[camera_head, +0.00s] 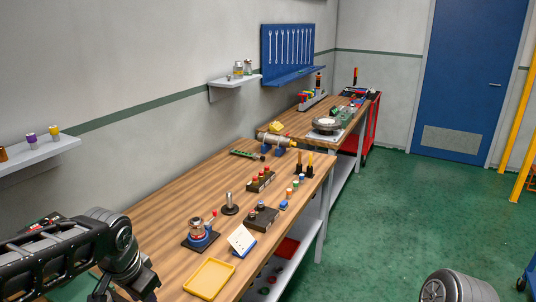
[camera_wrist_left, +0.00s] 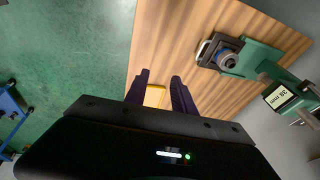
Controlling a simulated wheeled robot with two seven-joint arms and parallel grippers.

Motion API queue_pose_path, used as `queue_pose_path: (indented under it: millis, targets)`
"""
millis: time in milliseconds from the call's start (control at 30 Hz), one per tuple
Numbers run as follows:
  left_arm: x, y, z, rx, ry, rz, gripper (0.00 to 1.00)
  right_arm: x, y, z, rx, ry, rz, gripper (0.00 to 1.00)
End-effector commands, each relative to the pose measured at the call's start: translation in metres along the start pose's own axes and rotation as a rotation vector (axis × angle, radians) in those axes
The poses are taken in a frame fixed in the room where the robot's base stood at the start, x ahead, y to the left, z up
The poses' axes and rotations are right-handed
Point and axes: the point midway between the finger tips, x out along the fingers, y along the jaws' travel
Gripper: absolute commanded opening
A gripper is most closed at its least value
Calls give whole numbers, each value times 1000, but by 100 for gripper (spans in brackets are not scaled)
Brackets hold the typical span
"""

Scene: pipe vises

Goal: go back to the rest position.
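My left arm (camera_head: 70,258) comes in at the lower left of the head view; its gripper is not clearly visible there. In the left wrist view my left gripper (camera_wrist_left: 159,82) points down with its two dark fingers apart and nothing held between them. A green vise (camera_wrist_left: 265,62) with a dark block and round grey-blue part stands on the bench, with a "38 mm" label (camera_wrist_left: 278,97). My right gripper is not in view.
On the wooden bench (camera_head: 160,211) stand a blue-based device with a red handle (camera_head: 200,233), a white sloped card (camera_head: 241,240), a dark block (camera_head: 262,219) and a metal post (camera_head: 230,205). A second bench with a scale (camera_head: 326,125) lies beyond. The green floor (camera_head: 390,210) at right is open.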

Motion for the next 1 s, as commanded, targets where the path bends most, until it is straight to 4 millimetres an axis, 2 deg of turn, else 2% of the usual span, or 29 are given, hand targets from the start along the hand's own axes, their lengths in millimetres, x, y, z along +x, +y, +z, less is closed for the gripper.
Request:
queue_pose_path:
  millis: [133, 267, 367, 467, 500, 567, 600, 667, 733, 833, 900, 1000]
  targets:
    - [19, 17, -24, -43, 107, 40, 31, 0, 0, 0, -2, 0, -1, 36]
    - [57, 44, -43, -103, 193, 107, 31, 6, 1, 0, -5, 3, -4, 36]
    - [100, 73, -51, -174, 246, 175, 31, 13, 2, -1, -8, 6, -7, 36]
    - [157, 111, -47, -275, 276, 254, 31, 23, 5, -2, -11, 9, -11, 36]
    - [184, 130, -40, -324, 277, 286, 31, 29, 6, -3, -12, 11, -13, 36]
    - [224, 157, -23, -403, 267, 325, 31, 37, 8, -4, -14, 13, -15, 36]
    - [249, 174, -9, -453, 251, 345, 31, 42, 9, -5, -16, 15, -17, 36]
    - [283, 200, 17, -521, 216, 366, 31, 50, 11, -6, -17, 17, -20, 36]
    - [317, 229, 52, -585, 160, 382, 31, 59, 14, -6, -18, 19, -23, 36]
    - [353, 267, 105, -636, 59, 397, 31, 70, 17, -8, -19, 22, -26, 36]
    - [367, 290, 137, -647, -16, 411, 31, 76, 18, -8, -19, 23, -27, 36]
    - [380, 315, 172, -643, -103, 434, 31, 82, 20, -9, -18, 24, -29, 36]
